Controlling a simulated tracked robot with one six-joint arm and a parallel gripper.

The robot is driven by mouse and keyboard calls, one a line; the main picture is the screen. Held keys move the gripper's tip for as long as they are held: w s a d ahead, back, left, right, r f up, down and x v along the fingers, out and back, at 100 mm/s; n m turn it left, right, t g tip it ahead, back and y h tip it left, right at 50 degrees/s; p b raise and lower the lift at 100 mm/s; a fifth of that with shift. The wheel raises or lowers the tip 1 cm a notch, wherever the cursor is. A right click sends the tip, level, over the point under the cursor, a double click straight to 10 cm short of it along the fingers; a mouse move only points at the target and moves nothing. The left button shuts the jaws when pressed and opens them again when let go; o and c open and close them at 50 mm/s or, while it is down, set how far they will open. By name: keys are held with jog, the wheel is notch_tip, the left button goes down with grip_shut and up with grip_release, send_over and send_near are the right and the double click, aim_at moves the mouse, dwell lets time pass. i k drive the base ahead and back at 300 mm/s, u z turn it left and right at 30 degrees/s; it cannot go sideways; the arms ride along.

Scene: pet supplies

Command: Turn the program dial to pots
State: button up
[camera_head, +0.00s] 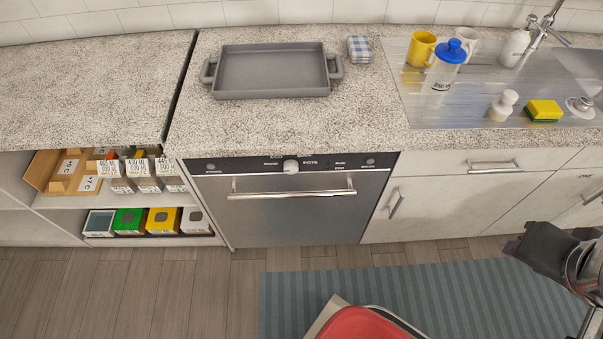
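The program dial (290,166) is a small light round knob on the dark control strip at the top of the dishwasher (283,210). The word POTS is printed just right of the dial, and other small labels lie along the strip. The dial's exact pointing direction is too small to tell. The dishwasher door is closed, with a silver bar handle (292,195) below the strip. My gripper (513,243) is at the far right, over the floor, well away from the dial. Whether its fingers are open or shut does not show clearly.
A grey tray (270,74) sits on the counter above the dishwasher. The sink area at right holds a yellow mug (420,49), a blue-lidded bottle (446,62) and a sponge (543,111). Open shelves with boxes (128,222) stand left. The floor before the dishwasher has a blue mat (450,300).

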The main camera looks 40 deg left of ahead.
aim_at(291, 167)
jog(key=z, duration=0.05)
jog(key=k, duration=1.5)
jog(key=u, duration=1.85)
jog(key=i, duration=0.95)
